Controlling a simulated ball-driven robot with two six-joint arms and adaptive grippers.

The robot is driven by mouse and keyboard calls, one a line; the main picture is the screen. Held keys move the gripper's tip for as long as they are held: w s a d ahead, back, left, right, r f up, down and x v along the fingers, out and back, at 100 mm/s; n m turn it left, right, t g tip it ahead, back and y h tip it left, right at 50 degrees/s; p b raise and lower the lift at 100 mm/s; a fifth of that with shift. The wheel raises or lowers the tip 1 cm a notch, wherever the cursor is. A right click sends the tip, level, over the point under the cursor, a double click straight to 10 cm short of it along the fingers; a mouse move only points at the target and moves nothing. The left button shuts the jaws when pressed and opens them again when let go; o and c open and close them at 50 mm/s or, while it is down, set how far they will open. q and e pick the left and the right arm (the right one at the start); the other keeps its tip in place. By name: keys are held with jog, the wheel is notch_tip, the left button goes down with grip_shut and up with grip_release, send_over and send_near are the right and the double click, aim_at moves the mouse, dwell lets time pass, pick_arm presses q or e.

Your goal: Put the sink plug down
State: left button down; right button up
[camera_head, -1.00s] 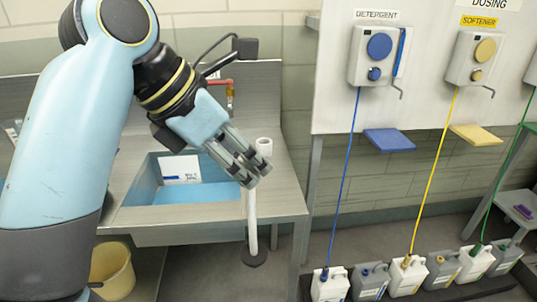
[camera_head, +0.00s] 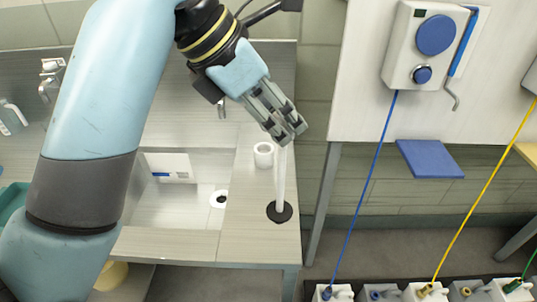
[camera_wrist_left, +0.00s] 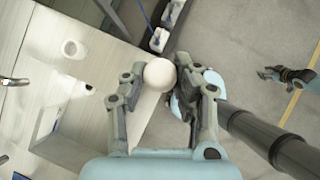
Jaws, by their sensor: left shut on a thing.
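The sink plug is a white upright tube (camera_head: 281,178) with a wide black disc (camera_head: 279,212) at its foot. My left gripper (camera_head: 290,130) is shut on its top end. The disc shows over the counter right of the basin; I cannot tell whether it touches the counter. In the left wrist view the plug's round white top (camera_wrist_left: 159,75) sits between the fingers. The sink basin (camera_head: 190,218) is pale, with an open drain (camera_head: 219,199) in its floor. My right gripper (camera_wrist_left: 268,74) seems to show small at the right edge of the left wrist view, its fingers unclear.
A white cup (camera_head: 263,155) stands on the counter (camera_head: 247,190) close behind the plug. The counter's right edge is near. A dispenser panel (camera_head: 365,90) with a blue hose (camera_head: 365,180) is to the right. Several jugs (camera_head: 384,292) stand on the floor.

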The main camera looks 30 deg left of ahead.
pick_arm(q)
jog(key=w+a+f+p, duration=0.2)
jog(key=w+a+f, duration=0.5)
jog(key=f, duration=0.3)
jog(key=shift+a+f, duration=0.3)
jog(key=shift+a, duration=0.2)
jog(key=c, duration=1.1)
grip_release()
jog(key=shift+o, duration=0.4)
pick_arm(e)
jog(key=s+r, duration=0.2)
jog(key=s, duration=0.1)
pick_arm(q)
jog(key=shift+r, duration=0.1)
